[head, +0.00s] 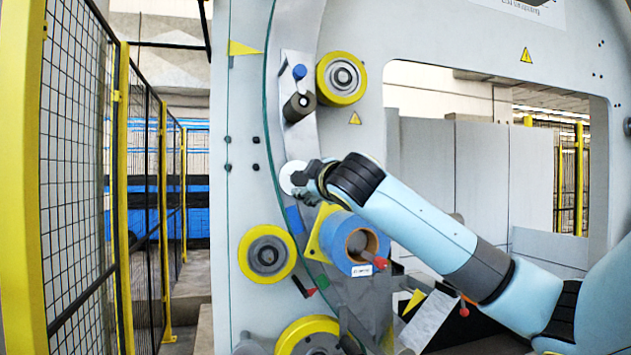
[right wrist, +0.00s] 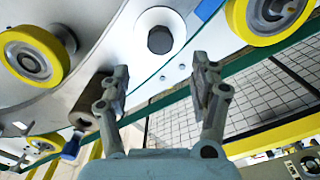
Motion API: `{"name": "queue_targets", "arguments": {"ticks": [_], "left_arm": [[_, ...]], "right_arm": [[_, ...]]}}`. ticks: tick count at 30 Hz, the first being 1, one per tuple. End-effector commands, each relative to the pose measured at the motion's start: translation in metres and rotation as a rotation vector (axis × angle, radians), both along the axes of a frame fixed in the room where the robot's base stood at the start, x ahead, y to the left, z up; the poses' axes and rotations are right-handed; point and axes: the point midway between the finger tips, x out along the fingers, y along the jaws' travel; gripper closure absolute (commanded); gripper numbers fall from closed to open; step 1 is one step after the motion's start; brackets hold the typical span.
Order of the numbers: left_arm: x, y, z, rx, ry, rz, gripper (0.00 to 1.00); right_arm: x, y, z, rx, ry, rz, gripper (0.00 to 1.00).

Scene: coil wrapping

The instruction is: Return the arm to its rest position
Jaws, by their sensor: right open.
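My right arm comes in from the right in the head view, and its gripper (head: 312,182) is in front of the machine's curved ring, beside a white round disc (head: 291,178). In the right wrist view my right gripper (right wrist: 163,82) has its two fingers well apart with nothing between them. The white disc, with a dark centre (right wrist: 159,40), shows beyond the fingertips. A blue tape roll (head: 352,244) sits on a holder below the gripper in the head view. My left gripper is not in view.
Yellow-rimmed rollers (head: 342,78) (head: 267,254) stand out from the machine above and below the gripper. A dark cylinder (right wrist: 84,116) with a blue knob (right wrist: 71,148) is near the left finger in the wrist view. A yellow-framed mesh fence (head: 75,160) stands at left.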

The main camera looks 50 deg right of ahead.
Motion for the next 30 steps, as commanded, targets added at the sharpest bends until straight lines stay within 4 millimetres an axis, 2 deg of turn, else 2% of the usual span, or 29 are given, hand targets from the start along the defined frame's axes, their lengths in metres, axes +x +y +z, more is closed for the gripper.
{"name": "queue_targets", "arguments": {"ticks": [6,23,26,29,30], "left_arm": [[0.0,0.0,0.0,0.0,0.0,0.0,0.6],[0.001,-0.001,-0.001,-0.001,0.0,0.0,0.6],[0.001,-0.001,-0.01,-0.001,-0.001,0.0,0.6],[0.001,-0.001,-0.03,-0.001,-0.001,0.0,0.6],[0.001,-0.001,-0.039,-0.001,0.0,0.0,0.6]], "right_arm": [[-0.016,0.009,0.0,0.0,0.0,0.001,0.37],[-0.016,0.009,-0.001,0.001,0.0,0.001,0.37],[-0.017,0.01,-0.021,0.006,0.017,0.001,0.37],[-0.017,0.015,-0.071,0.04,0.059,0.005,0.37],[-0.017,0.015,-0.1,0.062,0.087,0.0,0.37]]}}
